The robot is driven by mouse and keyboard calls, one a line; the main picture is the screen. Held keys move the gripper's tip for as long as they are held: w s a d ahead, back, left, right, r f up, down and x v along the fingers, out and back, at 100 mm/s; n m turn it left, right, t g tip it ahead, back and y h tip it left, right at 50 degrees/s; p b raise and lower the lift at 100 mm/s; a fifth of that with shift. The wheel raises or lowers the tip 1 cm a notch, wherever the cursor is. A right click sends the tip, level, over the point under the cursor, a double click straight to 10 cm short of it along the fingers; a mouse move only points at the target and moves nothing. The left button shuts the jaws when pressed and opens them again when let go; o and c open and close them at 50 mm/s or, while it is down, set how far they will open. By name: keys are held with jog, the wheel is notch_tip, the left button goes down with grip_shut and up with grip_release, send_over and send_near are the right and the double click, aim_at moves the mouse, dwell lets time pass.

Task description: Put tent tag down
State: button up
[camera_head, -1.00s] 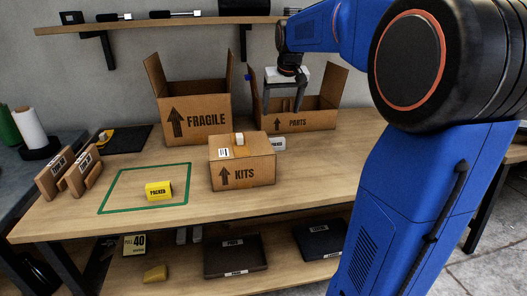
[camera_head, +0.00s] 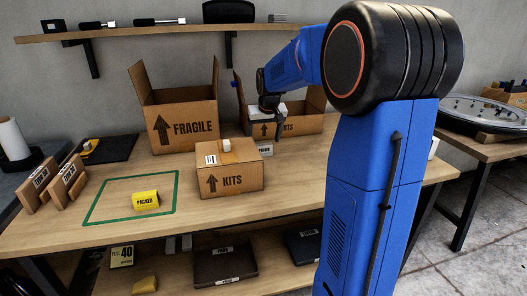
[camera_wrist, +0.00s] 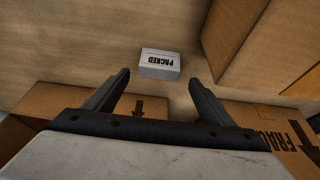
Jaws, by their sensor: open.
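A white tent tag (camera_head: 265,149) marked PACKED stands on the workbench behind the right side of the KITS box. It also shows in the wrist view (camera_wrist: 160,63), upside down, just beyond my fingertips. My gripper (camera_wrist: 160,80) is open and empty, its two dark fingers spread to either side of the near side of the tag. In the head view my gripper (camera_head: 277,128) hangs in front of the PARTS box, above and behind the tag. A yellow tent tag (camera_head: 146,199) marked PACKED stands inside the green outline (camera_head: 107,215) at the left front of the bench.
The KITS box (camera_head: 230,180) stands close to the white tag. The open FRAGILE box (camera_head: 185,125) and open PARTS box (camera_head: 300,124) stand behind. The bench (camera_head: 300,195) is clear right of the KITS box.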

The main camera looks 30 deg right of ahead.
aim_at(264, 145)
jog(key=x, duration=0.5)
jog(key=shift+s+d+f, duration=0.1)
jog(key=shift+s, duration=0.15)
jog(key=shift+c, duration=0.4)
jog(key=c, duration=1.1)
jog(key=shift+c, duration=0.2)
